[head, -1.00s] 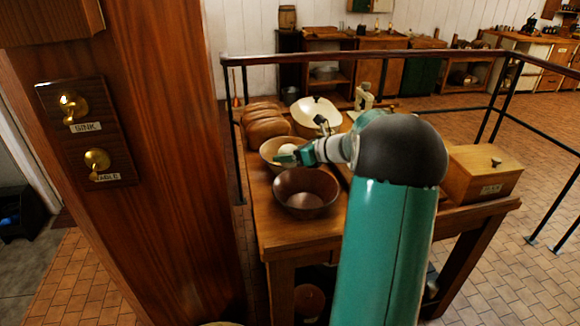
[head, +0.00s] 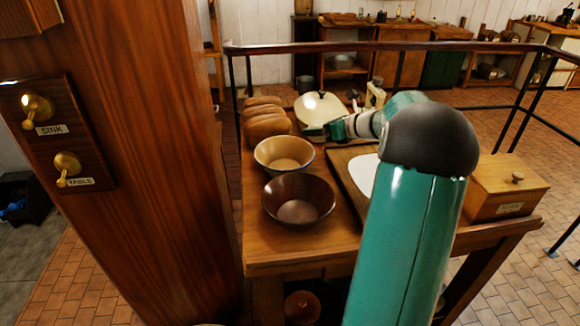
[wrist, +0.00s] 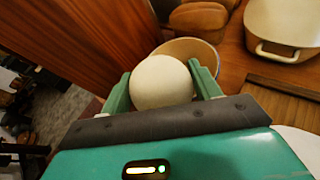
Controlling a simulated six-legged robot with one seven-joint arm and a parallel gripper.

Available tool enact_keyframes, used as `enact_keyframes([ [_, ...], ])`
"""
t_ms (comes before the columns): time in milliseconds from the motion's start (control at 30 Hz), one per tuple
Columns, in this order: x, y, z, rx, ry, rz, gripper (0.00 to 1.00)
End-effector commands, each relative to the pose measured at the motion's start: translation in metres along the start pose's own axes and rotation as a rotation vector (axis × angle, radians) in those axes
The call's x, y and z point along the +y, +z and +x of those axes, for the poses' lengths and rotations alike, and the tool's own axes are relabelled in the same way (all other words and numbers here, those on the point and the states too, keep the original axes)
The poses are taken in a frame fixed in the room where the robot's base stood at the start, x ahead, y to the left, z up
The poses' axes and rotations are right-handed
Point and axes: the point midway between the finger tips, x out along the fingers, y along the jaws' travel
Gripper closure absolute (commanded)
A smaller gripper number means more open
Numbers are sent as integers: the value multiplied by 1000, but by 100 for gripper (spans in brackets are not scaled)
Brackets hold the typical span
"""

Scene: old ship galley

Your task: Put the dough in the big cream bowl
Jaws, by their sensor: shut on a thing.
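My gripper (wrist: 163,88) is shut on the dough (wrist: 163,80), a smooth pale ball held between the two green fingers in the wrist view. In the head view my gripper (head: 318,131) is over the table in front of the big cream bowl (head: 318,106). The dough cannot be made out there against the bowl. The big cream bowl also shows at the upper right of the wrist view (wrist: 287,28), apart from the dough. A tan bowl (head: 284,154) with a pale rim stands nearer me in the head view and looks empty.
A dark brown bowl (head: 298,201) stands in front of the tan bowl. Brown loaves (head: 266,124) lie at the table's left edge. A wooden box (head: 508,187) sits at the right. A wooden post (head: 165,170) rises left of the table, and a dark railing (head: 390,47) runs behind.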

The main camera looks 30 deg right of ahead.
Motion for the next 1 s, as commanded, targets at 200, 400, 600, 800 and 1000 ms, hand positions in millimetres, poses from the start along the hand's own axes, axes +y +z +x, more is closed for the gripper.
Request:
enact_keyframes([
  [200,4,0,19,-1,7,-1,70],
  [400,0,-1,67,-1,8,-1,70],
  [600,-9,-9,114,1,7,2,70],
  [800,-18,-26,149,-1,5,0,70],
  [1000,-22,-33,163,-1,5,-1,70],
])
